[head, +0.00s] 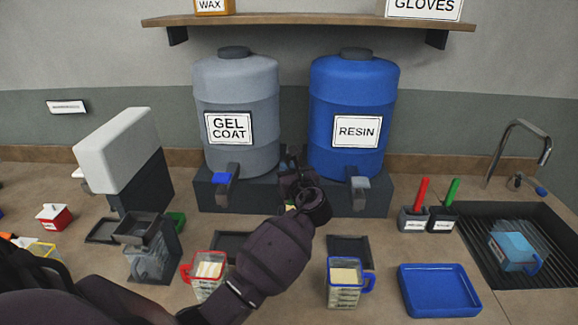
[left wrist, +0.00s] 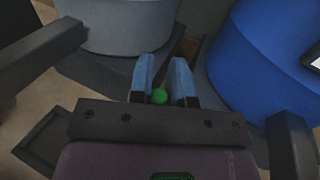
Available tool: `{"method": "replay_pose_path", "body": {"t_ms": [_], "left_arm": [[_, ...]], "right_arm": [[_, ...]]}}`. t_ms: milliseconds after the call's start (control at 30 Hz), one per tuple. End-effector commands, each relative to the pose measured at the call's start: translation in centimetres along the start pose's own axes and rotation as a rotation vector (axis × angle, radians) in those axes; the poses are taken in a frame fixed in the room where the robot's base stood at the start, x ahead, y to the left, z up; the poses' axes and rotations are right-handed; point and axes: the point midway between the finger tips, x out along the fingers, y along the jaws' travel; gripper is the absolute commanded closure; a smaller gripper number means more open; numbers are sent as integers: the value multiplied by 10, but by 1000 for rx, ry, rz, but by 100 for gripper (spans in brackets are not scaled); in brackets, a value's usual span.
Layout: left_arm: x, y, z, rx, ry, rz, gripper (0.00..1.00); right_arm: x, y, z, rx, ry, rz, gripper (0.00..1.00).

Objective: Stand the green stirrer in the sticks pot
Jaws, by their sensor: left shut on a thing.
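My left gripper (head: 291,168) is in front of the gap between the grey gel coat drum and the blue resin drum. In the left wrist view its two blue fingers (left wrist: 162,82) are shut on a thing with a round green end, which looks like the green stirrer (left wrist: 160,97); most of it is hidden. Two small dark pots stand at the right, left of the sink: one pot (head: 413,221) holds a red-handled stick (head: 421,192), the other pot (head: 442,222) a green-handled stick (head: 453,190). Their labels are too small to read. My right gripper is not in view.
The gel coat drum (head: 236,90) and resin drum (head: 355,85) stand on a dark base with taps. A red-rimmed cup (head: 208,286), a blue-rimmed cup (head: 344,292) and a blue tray (head: 438,305) stand in front. The sink (head: 548,285) holds a blue jug (head: 513,250).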

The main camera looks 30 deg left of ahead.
Motion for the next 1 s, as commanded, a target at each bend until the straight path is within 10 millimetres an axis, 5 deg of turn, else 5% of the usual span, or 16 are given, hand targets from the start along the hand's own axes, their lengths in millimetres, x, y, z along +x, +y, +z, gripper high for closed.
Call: {"method": "replay_pose_path", "body": {"t_ms": [400,900,933,1000], "left_arm": [[1,0,-25,-1,1,0,100],[1,0,-29,-1,0,0,100],[1,0,-29,-1,0,0,79],[1,0,-29,-1,0,0,69]], "right_arm": [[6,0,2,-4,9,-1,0],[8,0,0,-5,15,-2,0],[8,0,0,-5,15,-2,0],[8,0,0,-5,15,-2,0]]}}
